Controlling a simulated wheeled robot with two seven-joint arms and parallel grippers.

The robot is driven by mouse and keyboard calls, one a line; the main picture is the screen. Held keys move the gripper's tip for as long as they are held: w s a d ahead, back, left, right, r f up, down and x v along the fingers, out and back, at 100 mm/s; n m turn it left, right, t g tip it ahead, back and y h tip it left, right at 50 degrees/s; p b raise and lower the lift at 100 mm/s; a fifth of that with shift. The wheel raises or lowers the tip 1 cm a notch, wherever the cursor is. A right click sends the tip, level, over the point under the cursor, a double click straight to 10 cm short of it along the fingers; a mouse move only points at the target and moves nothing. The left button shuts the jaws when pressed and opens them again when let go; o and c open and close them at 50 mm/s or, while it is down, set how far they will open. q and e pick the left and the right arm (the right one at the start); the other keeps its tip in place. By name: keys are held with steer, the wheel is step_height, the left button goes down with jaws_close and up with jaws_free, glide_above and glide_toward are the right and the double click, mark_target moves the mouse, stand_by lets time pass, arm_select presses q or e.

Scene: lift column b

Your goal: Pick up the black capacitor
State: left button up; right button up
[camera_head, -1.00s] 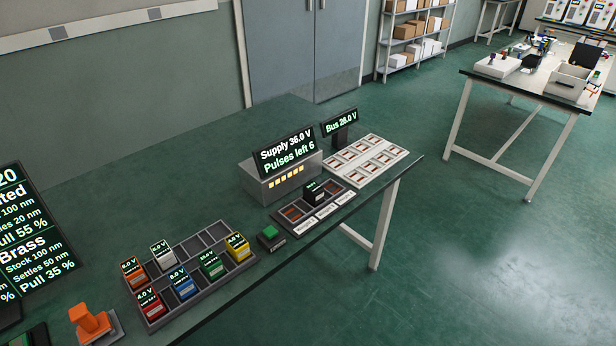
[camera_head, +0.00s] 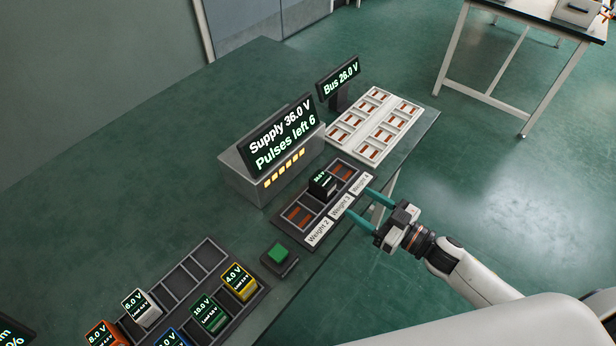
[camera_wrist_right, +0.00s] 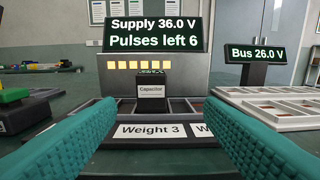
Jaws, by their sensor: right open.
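The black capacitor (camera_head: 322,186) is a small dark block with a lit top. It stands upright in the middle slot of the dark weight tray (camera_head: 278,219), behind the label "Weight 3". In the right wrist view the capacitor (camera_wrist_right: 151,92) shows straight ahead, between the fingers and beyond their tips. My right gripper (camera_head: 357,203) has teal fingers, open and empty, in front of the tray and apart from the capacitor. The fingers also show large in the wrist view (camera_wrist_right: 160,130). My left gripper is not in view.
Behind the tray stands a grey supply box (camera_head: 240,178) reading "Supply 36.0 V, Pulses left 6". A white slotted tray (camera_head: 372,130) and a bus display (camera_head: 338,79) are behind right. A green button (camera_head: 278,254) and a rack (camera_head: 181,284) of coloured blocks lie left.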

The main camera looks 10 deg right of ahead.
mark_target(316, 175)
steer(key=shift+w+a+r, duration=0.25)
steer(key=shift+w+a, duration=0.35)
steer(key=shift+w+a+r, duration=0.2)
steer(key=shift+w+a, duration=0.4)
steer(key=x, duration=0.3)
steer(key=shift+w+a+r+p, duration=0.1)
steer(key=shift+w+a+p, duration=0.05)
steer(key=shift+p, duration=0.25)
steer(key=shift+w+a, duration=0.25)
steer(key=shift+w, duration=0.1)
steer(key=shift+w+a, duration=0.2)
steer(key=x, duration=0.3)
steer(key=p+x, duration=0.1)
steer(key=shift+a+r, duration=0.35)
steer(key=shift+w+a+f, duration=0.1)
steer(key=shift+w+a, duration=0.15)
steer(key=shift+w, duration=0.05)
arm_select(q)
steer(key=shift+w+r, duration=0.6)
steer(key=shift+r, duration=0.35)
arm_select(e)
steer(key=shift+s, duration=0.1)
steer(key=shift+c, duration=0.2)
